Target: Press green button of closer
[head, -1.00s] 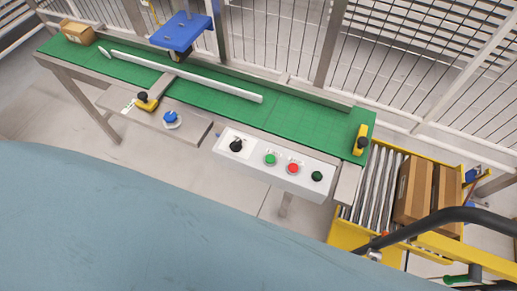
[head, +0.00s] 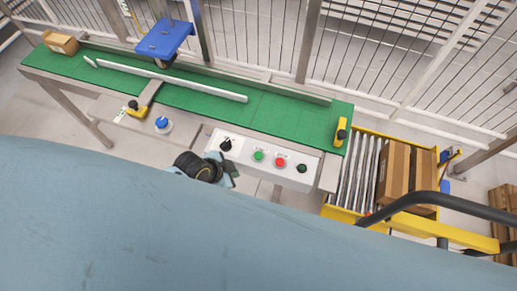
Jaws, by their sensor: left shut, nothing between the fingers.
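The white control box (head: 241,149) sits on the front edge of the conveyor table. From left to right it carries a black selector knob (head: 226,146), a green button (head: 258,155), a red button (head: 280,162) and a dark button (head: 302,168). My left gripper (head: 233,172) is at the front left of the box, below the black knob and left of the green button. It is shut and empty, apart from the green button. My right gripper is not in view.
The green conveyor (head: 200,98) runs behind the box, with a small carton (head: 62,43) at its far left. A blue button (head: 161,123) is on the left. A roller stand with cartons (head: 394,172) is on the right. Wire fencing stands behind.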

